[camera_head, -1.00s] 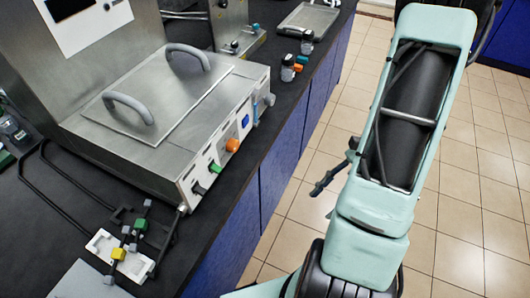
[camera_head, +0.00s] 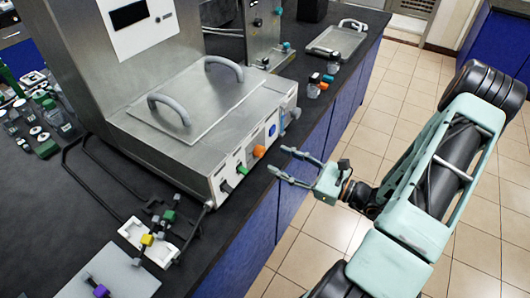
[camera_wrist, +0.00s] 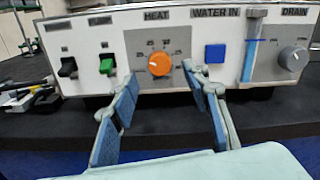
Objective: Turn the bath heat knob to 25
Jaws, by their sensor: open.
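The bath (camera_head: 190,105) is a steel box with a lid and two grey handles, standing on the dark bench. Its front panel carries the orange heat knob (camera_wrist: 159,64) under the label HEAT, with a number scale around it. The orange knob also shows in the head view (camera_head: 259,151). My gripper (camera_head: 277,160) is open and empty in front of the panel. In the wrist view my gripper (camera_wrist: 160,76) has its two fingers below and either side of the knob, apart from it. The knob's exact setting is too small to read surely.
Beside the knob are a green switch (camera_wrist: 107,64), a black switch (camera_wrist: 68,67), a blue button (camera_wrist: 215,54) and a grey drain knob (camera_wrist: 293,59). Small bottles (camera_head: 314,85) stand on the bench to the right. The floor (camera_head: 375,120) in front is open.

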